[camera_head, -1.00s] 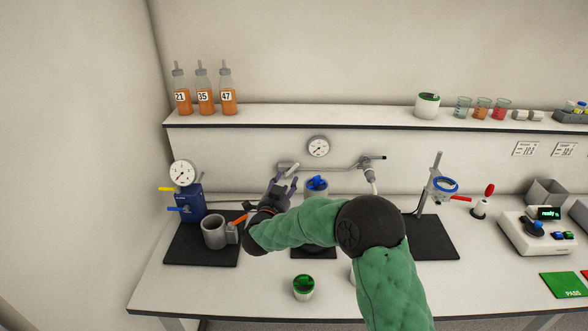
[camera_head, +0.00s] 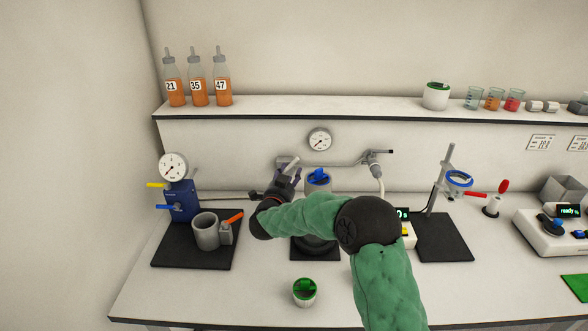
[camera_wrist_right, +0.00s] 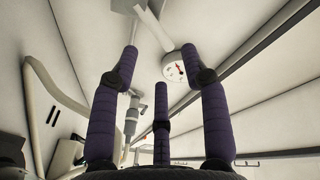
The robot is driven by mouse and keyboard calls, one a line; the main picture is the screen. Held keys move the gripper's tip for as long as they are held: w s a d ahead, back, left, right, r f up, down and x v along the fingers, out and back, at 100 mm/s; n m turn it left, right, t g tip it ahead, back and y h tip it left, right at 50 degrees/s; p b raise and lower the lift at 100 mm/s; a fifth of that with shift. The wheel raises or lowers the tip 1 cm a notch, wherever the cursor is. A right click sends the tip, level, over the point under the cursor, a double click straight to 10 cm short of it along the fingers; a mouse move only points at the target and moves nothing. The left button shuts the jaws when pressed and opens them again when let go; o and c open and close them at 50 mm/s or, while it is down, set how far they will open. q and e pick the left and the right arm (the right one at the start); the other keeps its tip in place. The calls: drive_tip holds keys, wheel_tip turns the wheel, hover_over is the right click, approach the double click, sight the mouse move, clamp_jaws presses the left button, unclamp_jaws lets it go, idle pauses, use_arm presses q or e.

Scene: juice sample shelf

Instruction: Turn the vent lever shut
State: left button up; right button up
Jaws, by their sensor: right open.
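A pale, slanted lever (camera_head: 291,165) sits at the left end of a wall pipe (camera_head: 335,165), right by my right gripper. I take it as the vent lever, though no label shows. It also shows in the right wrist view (camera_wrist_right: 154,28), beyond the fingertips, next to a grey block. My right gripper (camera_head: 285,178) has dark purple fingers spread apart; in the wrist view (camera_wrist_right: 160,62) nothing is held between them. The lever's lower end is partly hidden by the gripper in the head view. My left gripper is not in view.
A round gauge (camera_head: 320,139) hangs above the pipe. A blue-lidded vessel (camera_head: 319,178) stands just right of the gripper. A grey cup (camera_head: 206,231) with an orange handle and a blue unit (camera_head: 182,202) stand left. A green-topped cup (camera_head: 304,291) is in front.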

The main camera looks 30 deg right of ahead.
sight(291, 165)
drive_tip(key=shift+b+x, duration=0.45)
drive_tip(key=shift+x, duration=2.25)
drive_tip(key=shift+c, duration=0.3)
clamp_jaws()
